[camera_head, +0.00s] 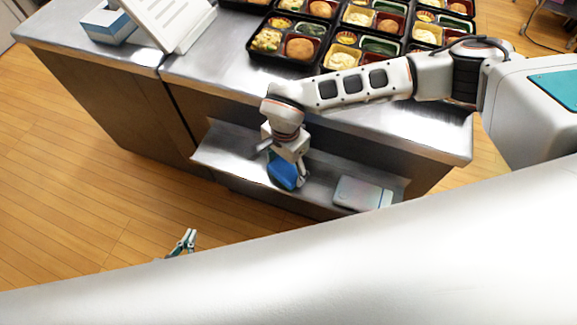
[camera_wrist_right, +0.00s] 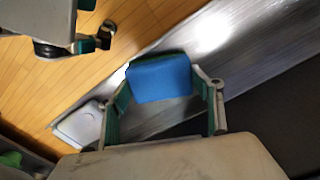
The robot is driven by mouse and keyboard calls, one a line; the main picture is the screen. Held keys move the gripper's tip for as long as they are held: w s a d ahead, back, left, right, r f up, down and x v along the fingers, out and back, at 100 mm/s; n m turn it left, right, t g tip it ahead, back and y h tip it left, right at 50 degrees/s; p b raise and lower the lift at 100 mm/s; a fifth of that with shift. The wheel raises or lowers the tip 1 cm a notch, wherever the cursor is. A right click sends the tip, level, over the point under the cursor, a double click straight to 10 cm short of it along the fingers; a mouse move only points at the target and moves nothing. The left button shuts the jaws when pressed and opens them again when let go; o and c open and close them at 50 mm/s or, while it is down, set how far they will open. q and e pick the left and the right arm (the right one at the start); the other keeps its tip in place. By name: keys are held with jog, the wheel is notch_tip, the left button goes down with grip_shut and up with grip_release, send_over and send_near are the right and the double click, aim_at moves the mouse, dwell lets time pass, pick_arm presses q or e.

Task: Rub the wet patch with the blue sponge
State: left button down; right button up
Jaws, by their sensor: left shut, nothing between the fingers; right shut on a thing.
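The blue sponge (camera_head: 284,172) is held in my right gripper (camera_head: 287,163), over the steel lower shelf (camera_head: 225,146) of the counter. In the right wrist view the sponge (camera_wrist_right: 160,77) sits between the two fingers of the right gripper (camera_wrist_right: 164,84). I cannot tell whether the sponge touches the shelf. My left gripper (camera_head: 187,241) is shut and empty, low in the head view over the wooden floor, with only its fingers showing. I cannot make out a wet patch apart from the bright glare on the steel.
A pale flat rectangular object (camera_head: 363,193) lies on the shelf right of the sponge. The steel counter top (camera_head: 235,62) above carries several bento trays (camera_head: 287,40), a white slanted stand (camera_head: 175,18) and a blue-white box (camera_head: 107,24). The shelf left of the sponge is clear.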

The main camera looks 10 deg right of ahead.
jog(key=shift+s+d+r+p, duration=0.1)
jog(key=shift+s+d+p, duration=0.35)
jog(key=shift+d, duration=0.25)
jog(key=shift+s+d+r+p, duration=0.1)
jog(key=shift+s+d+p, duration=0.3)
jog(key=shift+d, duration=0.25)
jog(key=shift+s+d+f, duration=0.15)
jog(key=shift+s+d, duration=0.15)
jog(key=shift+d, duration=0.05)
jog(key=shift+w+r+p, duration=0.1)
jog(key=shift+r+p, duration=2.25)
jog(key=shift+r, duration=0.65)
jog(key=shift+r+p, duration=1)
jog(key=shift+r, duration=0.55)
